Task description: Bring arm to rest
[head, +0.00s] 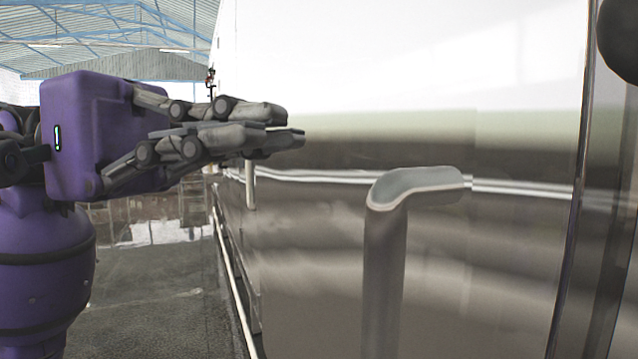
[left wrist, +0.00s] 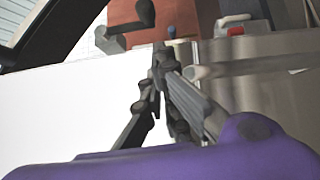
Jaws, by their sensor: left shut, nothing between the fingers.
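My left gripper (head: 300,134) shows in the head view, reaching in from the left with its purple arm. Its fingers are together with nothing between them. It is to the left of a bent metal handle (head: 386,260) on the shiny machine panel and stands apart from it in the picture. In the left wrist view the gripper's fingertips (left wrist: 160,50) also show close together and empty. My right gripper is in neither view.
The reflective machine panel (head: 480,270) fills the right of the head view. A post edge (head: 572,200) stands at far right. The floor (head: 150,300) at lower left looks open. In the left wrist view a dark knob (left wrist: 145,12) and a red part (left wrist: 236,31) show near the top.

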